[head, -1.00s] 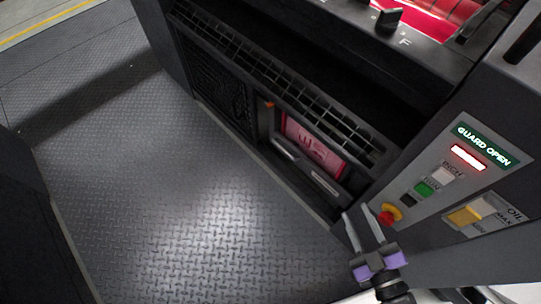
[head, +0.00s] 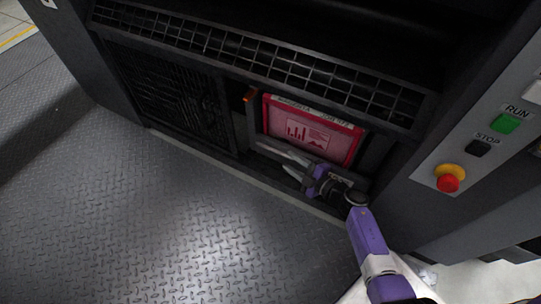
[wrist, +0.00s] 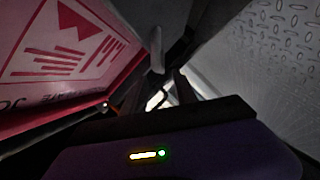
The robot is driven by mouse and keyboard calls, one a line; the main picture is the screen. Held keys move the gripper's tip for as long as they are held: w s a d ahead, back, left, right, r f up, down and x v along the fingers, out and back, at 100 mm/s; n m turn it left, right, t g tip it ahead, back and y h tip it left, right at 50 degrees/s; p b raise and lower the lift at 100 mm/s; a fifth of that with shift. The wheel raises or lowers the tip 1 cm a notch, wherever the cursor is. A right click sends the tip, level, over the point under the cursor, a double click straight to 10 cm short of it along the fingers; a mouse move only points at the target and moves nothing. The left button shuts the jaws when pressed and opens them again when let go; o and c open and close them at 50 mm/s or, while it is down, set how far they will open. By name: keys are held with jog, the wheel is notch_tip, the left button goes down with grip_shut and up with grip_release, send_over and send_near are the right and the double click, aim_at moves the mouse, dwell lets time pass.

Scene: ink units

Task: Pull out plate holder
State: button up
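The plate holder is a dark framed slot low in the machine front, with a pink-red plate (head: 310,133) printed with a chart-like drawing. The plate also fills the left of the wrist view (wrist: 65,60). My gripper (head: 272,158) is just below the plate, its pale fingers pointing left along the holder's lower front. The fingers look apart, with nothing clearly held between them. The holder's handle is hard to tell from the fingers here. In the wrist view, pale bar-like parts (wrist: 195,82) show beyond the dark fingers; contact cannot be told.
A slatted grille (head: 255,52) runs above the holder, and a mesh panel (head: 172,95) is to its left. The control panel with a red stop button (head: 448,182) stands at the right. The tread-plate floor (head: 150,210) in front is clear.

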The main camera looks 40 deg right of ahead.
aim_at(278, 153)
jog(key=b+x, duration=0.3)
jog(key=x, duration=0.3)
jog(key=shift+w+f, duration=0.1)
jog(key=shift+w, duration=0.55)
grip_shut()
dwell(0.9)
